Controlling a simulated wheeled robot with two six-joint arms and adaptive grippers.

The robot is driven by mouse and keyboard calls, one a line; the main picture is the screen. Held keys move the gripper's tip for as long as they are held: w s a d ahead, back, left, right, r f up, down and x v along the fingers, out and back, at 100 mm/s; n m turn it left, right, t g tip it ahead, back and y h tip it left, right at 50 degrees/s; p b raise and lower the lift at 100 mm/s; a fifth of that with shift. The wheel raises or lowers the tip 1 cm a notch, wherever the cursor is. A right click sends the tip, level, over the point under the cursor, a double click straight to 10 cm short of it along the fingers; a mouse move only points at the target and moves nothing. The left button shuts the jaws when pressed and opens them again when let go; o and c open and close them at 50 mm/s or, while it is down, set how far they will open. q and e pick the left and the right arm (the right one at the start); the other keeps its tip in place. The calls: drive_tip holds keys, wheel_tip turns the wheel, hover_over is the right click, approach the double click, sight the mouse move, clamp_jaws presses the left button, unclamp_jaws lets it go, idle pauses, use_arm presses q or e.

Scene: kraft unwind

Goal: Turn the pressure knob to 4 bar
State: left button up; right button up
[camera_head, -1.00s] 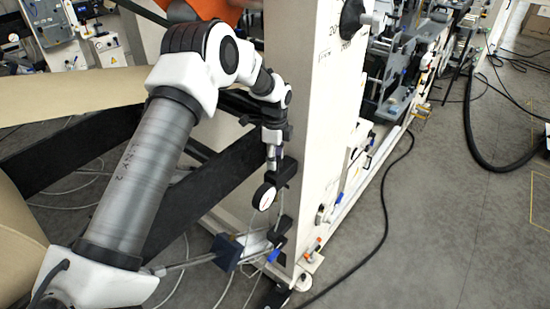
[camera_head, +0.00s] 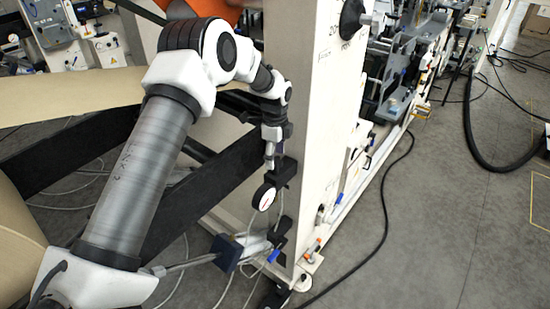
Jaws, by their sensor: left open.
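A round pressure gauge (camera_head: 264,197) with a white face and dark rim is mounted low by the white machine panel. A dark regulator body (camera_head: 284,170) sits just above and to the right of it. My left gripper (camera_head: 270,163) points down right above the gauge, beside the regulator body. It is open, but its fingers are small in the view. I cannot tell whether they touch the knob, which I cannot make out apart from the gripper. The gauge reading is too small to read. My right gripper is not in view.
The white machine panel (camera_head: 312,130) stands right of the gripper. A black beam (camera_head: 215,180) runs behind my left arm, with a brown kraft roll (camera_head: 18,235) at the left. Thin hoses hang below the gauge. Grey floor (camera_head: 430,220) is open at the right, crossed by black cables.

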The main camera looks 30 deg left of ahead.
use_arm(q)
wheel_tip(320, 180, up, 11)
drive_tip(key=shift+f, duration=0.1)
idle(0.5)
